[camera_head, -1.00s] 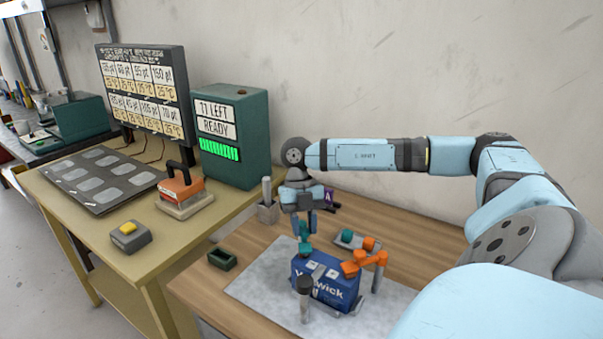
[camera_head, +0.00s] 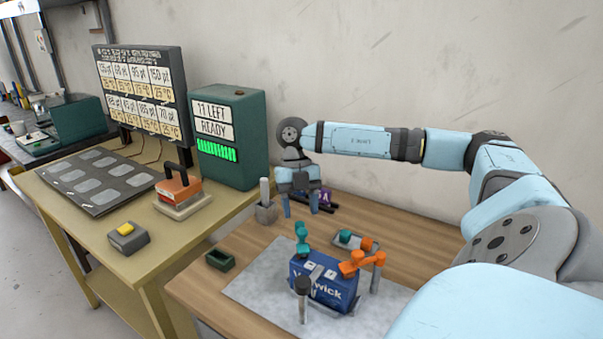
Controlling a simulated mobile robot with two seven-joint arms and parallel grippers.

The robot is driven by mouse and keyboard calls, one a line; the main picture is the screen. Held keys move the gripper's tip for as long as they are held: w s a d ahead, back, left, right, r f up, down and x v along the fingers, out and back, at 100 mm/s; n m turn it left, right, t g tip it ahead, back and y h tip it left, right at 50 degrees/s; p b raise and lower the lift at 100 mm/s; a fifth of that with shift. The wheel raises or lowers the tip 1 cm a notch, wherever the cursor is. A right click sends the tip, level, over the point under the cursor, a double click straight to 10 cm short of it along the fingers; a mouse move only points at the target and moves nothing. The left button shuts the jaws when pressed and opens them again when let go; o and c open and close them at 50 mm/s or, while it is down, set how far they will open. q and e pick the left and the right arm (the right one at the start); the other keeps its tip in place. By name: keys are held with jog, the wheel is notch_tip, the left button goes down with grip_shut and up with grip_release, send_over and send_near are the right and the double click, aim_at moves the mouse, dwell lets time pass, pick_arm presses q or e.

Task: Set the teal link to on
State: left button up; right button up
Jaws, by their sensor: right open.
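The teal link (camera_head: 302,240) stands at the back left corner of a blue box (camera_head: 325,285) with white lettering. It looks roughly upright; its exact joint is too small to tell. An orange link (camera_head: 356,262) reaches from a grey post at the right over the box's top. My right gripper (camera_head: 300,207) is open and empty, fingers pointing down, above and behind the teal link and apart from it. My left gripper is out of view.
The box stands on a grey mat (camera_head: 250,284) on a wooden table. A dark post (camera_head: 303,300) stands in front. A green bin (camera_head: 220,260) and grey holder (camera_head: 266,213) stand left.

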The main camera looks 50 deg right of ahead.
jog(key=v, duration=0.9)
jog(key=shift+r, duration=0.2)
jog(key=shift+d, duration=0.1)
